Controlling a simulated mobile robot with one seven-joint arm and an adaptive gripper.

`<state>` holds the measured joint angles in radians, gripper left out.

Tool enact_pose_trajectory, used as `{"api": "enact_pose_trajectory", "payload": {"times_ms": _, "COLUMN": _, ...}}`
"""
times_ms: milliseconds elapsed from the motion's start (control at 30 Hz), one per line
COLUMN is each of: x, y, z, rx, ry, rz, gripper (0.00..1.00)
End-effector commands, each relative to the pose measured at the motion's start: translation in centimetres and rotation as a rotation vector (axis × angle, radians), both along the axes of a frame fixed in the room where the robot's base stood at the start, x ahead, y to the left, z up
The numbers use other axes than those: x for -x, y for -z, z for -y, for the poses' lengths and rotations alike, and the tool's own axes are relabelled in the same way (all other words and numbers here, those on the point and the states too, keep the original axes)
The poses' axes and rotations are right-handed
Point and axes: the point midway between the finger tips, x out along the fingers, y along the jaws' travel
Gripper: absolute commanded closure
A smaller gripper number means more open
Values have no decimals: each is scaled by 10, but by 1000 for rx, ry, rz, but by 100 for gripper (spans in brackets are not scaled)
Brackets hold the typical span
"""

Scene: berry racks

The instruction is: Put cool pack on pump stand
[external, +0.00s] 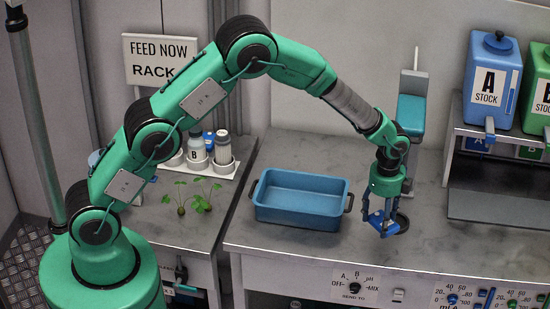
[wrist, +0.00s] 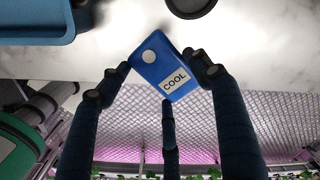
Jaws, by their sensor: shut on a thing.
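The cool pack (wrist: 152,72) is a small blue block with a white dot and a COOL label, seen in the wrist view. My gripper (wrist: 165,80) is shut on it, with dark fingers at its sides. In the external view my gripper (external: 383,224) points down over the right counter, and the blue pack (external: 379,219) shows between the fingers, partly hidden. I cannot tell whether it clears the counter. A grey upright stand with a teal block (external: 411,115) is behind my arm; a dark round disc (external: 402,222) lies beside the gripper. Neither is labelled as the pump stand.
A blue tray (external: 300,222) with dark handles is left of my gripper; its corner shows in the wrist view (wrist: 35,38). Stock tanks A (external: 490,82) and B (external: 540,90) stand on a shelf at right. Bottles and seedlings (external: 201,204) are on the left counter.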

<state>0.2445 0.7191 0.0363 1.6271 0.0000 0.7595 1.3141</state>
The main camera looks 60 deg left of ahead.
Motion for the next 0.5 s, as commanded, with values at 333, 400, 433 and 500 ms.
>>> {"api": "enact_pose_trajectory", "payload": {"times_ms": 333, "x": 20, "y": -15, "z": -32, "rx": 1, "ry": -376, "rz": 1, "gripper": 65}}
{"api": "enact_pose_trajectory", "payload": {"times_ms": 400, "x": 25, "y": -19, "z": -40, "rx": 1, "ry": -466, "rz": 2, "gripper": 65}}
{"api": "enact_pose_trajectory", "payload": {"times_ms": 433, "x": 27, "y": -20, "z": -43, "rx": 1, "ry": -506, "rz": 1, "gripper": 65}}
{"api": "enact_pose_trajectory", "payload": {"times_ms": 500, "x": 33, "y": -24, "z": -50, "rx": 1, "ry": -600, "rz": 2, "gripper": 65}}
